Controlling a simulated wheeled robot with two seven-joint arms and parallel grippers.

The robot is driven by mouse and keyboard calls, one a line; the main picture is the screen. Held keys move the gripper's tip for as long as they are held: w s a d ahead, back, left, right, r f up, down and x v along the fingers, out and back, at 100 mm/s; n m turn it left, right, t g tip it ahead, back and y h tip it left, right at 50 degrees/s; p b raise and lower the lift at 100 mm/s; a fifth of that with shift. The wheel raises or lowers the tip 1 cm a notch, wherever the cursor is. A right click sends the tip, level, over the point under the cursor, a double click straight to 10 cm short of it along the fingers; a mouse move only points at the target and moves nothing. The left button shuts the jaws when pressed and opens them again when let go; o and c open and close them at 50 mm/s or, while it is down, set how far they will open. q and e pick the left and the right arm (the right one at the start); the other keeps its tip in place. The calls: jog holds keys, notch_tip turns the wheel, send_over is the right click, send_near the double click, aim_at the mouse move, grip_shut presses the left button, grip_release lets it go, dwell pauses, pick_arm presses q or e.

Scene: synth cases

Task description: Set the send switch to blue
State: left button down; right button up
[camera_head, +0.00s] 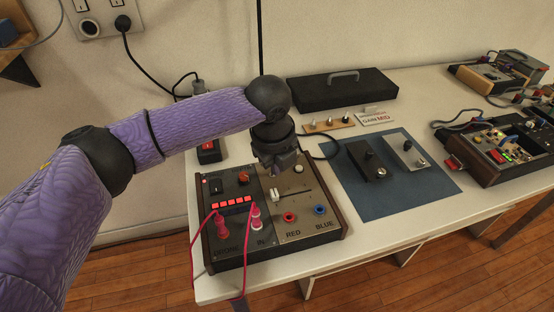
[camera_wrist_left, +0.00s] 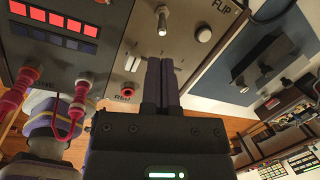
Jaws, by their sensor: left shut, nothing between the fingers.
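The device (camera_head: 310,236) has a tan right panel with a red jack (camera_head: 289,217) labelled RED and a blue jack (camera_head: 320,210) labelled BLUE. Above them a white handle (camera_head: 274,195) stands at the left, RED-side end of a dark slot; it looks like the send switch, though no such label is readable. It also shows in the left wrist view (camera_wrist_left: 131,62). My left gripper (camera_head: 277,172) is over the panel; its fingers (camera_wrist_left: 161,66) are shut and empty, just right of the handle. Contact cannot be told. My right gripper is not in view.
A metal toggle (camera_wrist_left: 163,22) and a white button (camera_wrist_left: 203,35) near FLIP lie beyond my fingertips. Pink cables (camera_head: 224,225) plug into the dark left panel. A blue mat (camera_head: 385,205) with two pedals lies right. A black case (camera_head: 342,90) stands behind.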

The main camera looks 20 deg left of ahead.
aim_at(280, 182)
pick_arm(q)
jog(key=b+x, duration=0.1)
jog(key=x, duration=0.2)
jog(key=shift+f, duration=0.15)
jog(key=shift+w+f, duration=0.1)
jog(key=shift+f, duration=0.25)
jog(key=shift+r, duration=0.1)
